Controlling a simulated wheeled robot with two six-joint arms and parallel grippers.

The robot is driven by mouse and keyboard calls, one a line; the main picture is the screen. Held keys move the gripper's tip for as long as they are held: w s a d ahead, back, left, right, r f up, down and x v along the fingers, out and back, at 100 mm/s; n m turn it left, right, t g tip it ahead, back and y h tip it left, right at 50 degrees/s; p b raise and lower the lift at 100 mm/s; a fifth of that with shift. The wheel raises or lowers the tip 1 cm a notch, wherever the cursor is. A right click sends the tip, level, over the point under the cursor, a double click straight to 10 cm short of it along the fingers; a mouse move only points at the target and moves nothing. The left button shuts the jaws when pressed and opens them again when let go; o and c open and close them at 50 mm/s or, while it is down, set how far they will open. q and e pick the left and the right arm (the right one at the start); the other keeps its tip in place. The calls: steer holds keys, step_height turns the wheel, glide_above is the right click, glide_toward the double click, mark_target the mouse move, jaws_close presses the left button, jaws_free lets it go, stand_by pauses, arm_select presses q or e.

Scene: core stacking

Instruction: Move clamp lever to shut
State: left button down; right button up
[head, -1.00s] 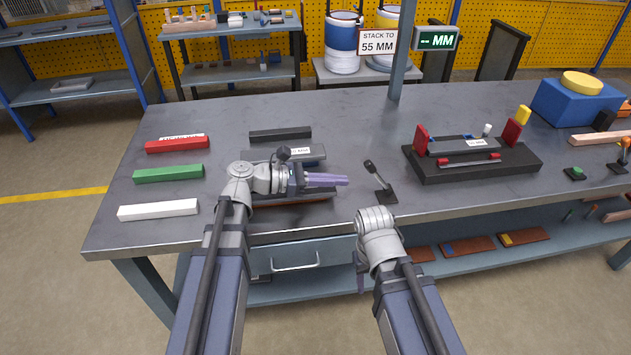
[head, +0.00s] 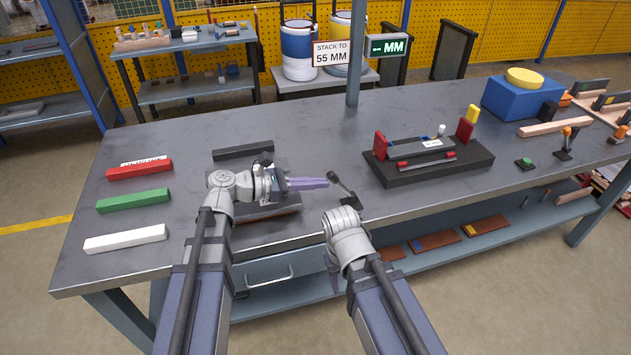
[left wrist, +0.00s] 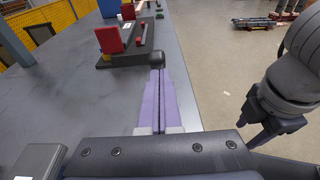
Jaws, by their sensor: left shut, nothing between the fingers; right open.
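The clamp lever (head: 346,190) is a short black lever with a dark knob, standing tilted to the left near the bench's front edge. My left gripper (head: 326,183) is shut and empty, its lilac fingers pointing right with their tips at the lever's knob. In the left wrist view the dark knob (left wrist: 155,60) sits just beyond the left fingertips (left wrist: 157,72); whether they touch I cannot tell. My right gripper (left wrist: 262,132) is off to the right in that view, open, away from the lever and mostly hidden behind its own arm in the head view.
A black fixture (head: 440,172) with red end blocks holds grey bars right of the lever. Red (head: 140,170), green (head: 134,201) and white (head: 126,239) bars lie at the left. A blue box (head: 520,100) stands at the back right. Open bench lies behind the lever.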

mark_target(337, 176)
arm_select(q)
steer(key=d+r+y+p, duration=0.1)
steer(key=p, duration=0.3)
steer(key=w+d+r+g+y+p, duration=0.1)
steer(key=d+r+y+p, duration=0.1)
steer(key=p, duration=0.3)
steer(key=d+r+y+p, duration=0.2)
steer(key=p, duration=0.2)
steer(key=shift+w+g+p, duration=0.3)
steer(key=shift+w+p, duration=0.05)
steer(key=shift+p, duration=0.05)
steer(key=w+d+g+y+p, duration=0.1)
steer(key=w+d+y+p, duration=0.1)
steer(key=d+y+p, duration=0.3)
steer(key=d, duration=0.3)
steer(key=shift+w+d+f+g, duration=0.15)
steer(key=shift+w+f+g, duration=0.15)
steer(key=shift+g, duration=0.1)
steer(key=shift+d, duration=0.1)
